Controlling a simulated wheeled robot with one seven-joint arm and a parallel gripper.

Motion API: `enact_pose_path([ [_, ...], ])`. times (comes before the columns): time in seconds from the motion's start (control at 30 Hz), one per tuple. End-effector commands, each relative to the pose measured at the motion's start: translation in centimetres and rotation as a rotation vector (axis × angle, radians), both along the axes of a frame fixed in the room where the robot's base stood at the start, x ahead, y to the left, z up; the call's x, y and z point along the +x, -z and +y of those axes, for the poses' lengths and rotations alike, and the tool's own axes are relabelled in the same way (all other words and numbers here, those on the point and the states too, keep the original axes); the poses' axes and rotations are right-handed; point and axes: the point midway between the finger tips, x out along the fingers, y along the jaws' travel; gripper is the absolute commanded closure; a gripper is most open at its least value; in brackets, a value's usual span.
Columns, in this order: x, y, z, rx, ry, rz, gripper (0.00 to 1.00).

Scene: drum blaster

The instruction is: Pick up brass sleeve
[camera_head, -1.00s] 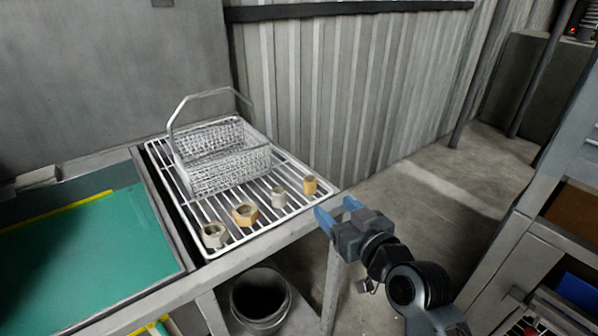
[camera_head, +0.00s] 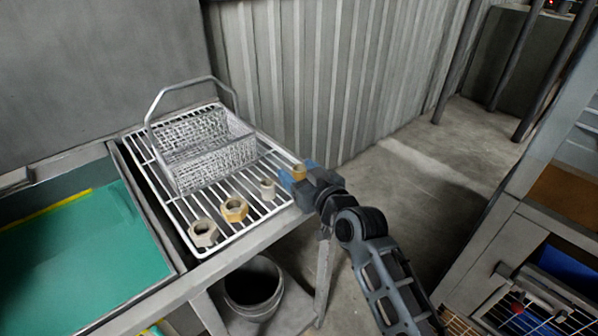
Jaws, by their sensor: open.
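The brass sleeve (camera_head: 299,171), a small yellowish cylinder, stands upright at the right end of the wire rack. My gripper (camera_head: 296,175) is open, with its blue fingers on either side of the sleeve. The sleeve's lower part is partly hidden by the gripper, and I cannot tell whether a finger touches it.
The wire rack (camera_head: 178,213) also holds a grey sleeve-like piece (camera_head: 268,190), a brass nut (camera_head: 234,209), a grey nut (camera_head: 203,233) and a mesh basket (camera_head: 215,160) with a raised handle. A green-bottomed basin (camera_head: 90,250) lies left. A bucket (camera_head: 252,290) stands below.

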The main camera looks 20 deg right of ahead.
Motion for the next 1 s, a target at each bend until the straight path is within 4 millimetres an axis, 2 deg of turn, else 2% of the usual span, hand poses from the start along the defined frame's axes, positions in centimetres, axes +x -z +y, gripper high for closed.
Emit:
enact_pose_path([
  [0.2,0.05,0.01,0.03,0.0,0.0,-0.001,0.38],
  [0.8,0.02,-0.01,0.01,-0.001,0.0,-0.001,0.96],
  [1.0,0.04,-0.06,0.0,-0.001,0.0,-0.002,0.96],
])
